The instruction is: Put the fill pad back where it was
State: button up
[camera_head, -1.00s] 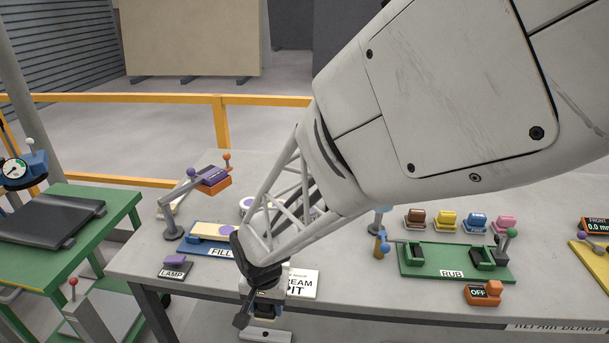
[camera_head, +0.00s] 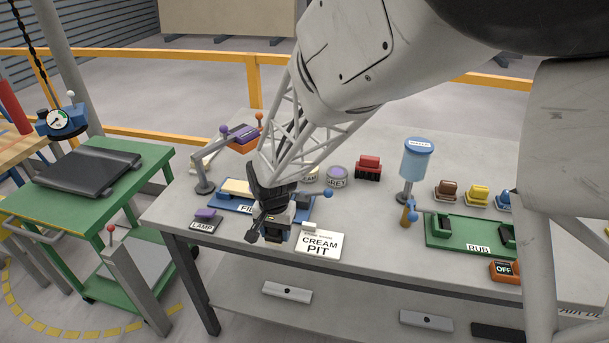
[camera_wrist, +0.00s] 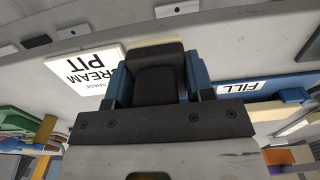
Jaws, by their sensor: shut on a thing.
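My gripper (camera_head: 273,232) is shut on a dark block with a pale edge, which I take to be the fill pad (camera_wrist: 157,78). In the wrist view the block sits between the blue fingers, its pale edge beyond them. In the head view the gripper hangs near the table's front, in front of the blue FILL board (camera_head: 217,205) and left of the CREAM PIT card (camera_head: 318,245). The gripper and wrist hide part of the board. A cream block (camera_head: 236,187) lies on the board. Whether the pad touches anything is hidden.
A small LAMP switch (camera_head: 205,220) stands left of the gripper. A lever post (camera_head: 203,178) rises behind it. The table front between CREAM PIT and RUB is clear.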

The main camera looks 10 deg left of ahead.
jog(key=shift+w+a+f, duration=0.1)
jog(key=shift+w+a, duration=0.55)
jog(key=shift+w, duration=0.2)
jog(key=shift+w+a+f, duration=0.1)
jog(key=shift+w+a, duration=0.55)
jog(key=shift+w, duration=0.15)
jog(key=shift+w+a, duration=0.15)
jog(key=shift+w, duration=0.1)
jog(key=shift+w+a+f, duration=0.1)
jog(key=shift+f, duration=1.65)
jog(key=shift+f, duration=0.15)
jog(key=o, duration=1)
jog(key=shift+o, duration=0.2)
